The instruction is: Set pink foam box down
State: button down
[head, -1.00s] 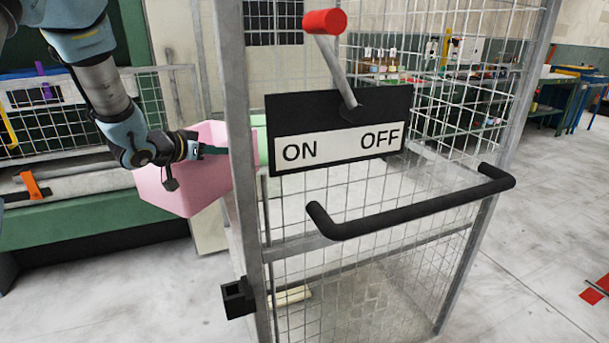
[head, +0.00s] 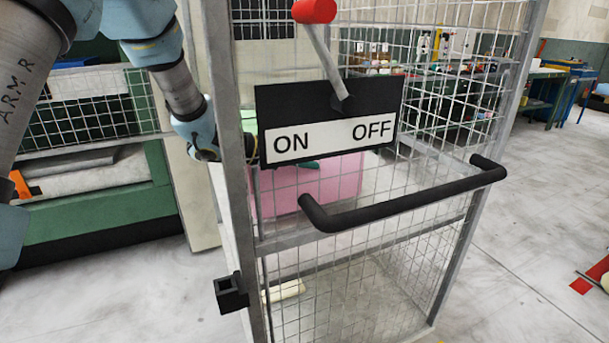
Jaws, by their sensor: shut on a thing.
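The pink foam box (head: 335,190) shows through the mesh of the cage door, behind the ON/OFF sign. The sign hides its upper part. My gripper (head: 308,164) is shut on the box. Only a bit of a dark green finger shows below the sign; the rest is hidden by the sign and the door post. My arm reaches in from the upper left, passing behind the post. The box is held well above the cage floor.
The mesh cage door has a grey post (head: 232,170), a black handle (head: 400,212) and a red-knobbed lever (head: 315,12) above the sign (head: 325,120). A pale object (head: 284,291) lies low in the cage. A green machine (head: 100,220) stands left. Open floor lies right.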

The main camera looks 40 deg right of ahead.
jog(key=shift+f, duration=2.1)
jog(key=c, duration=0.8)
grip_release()
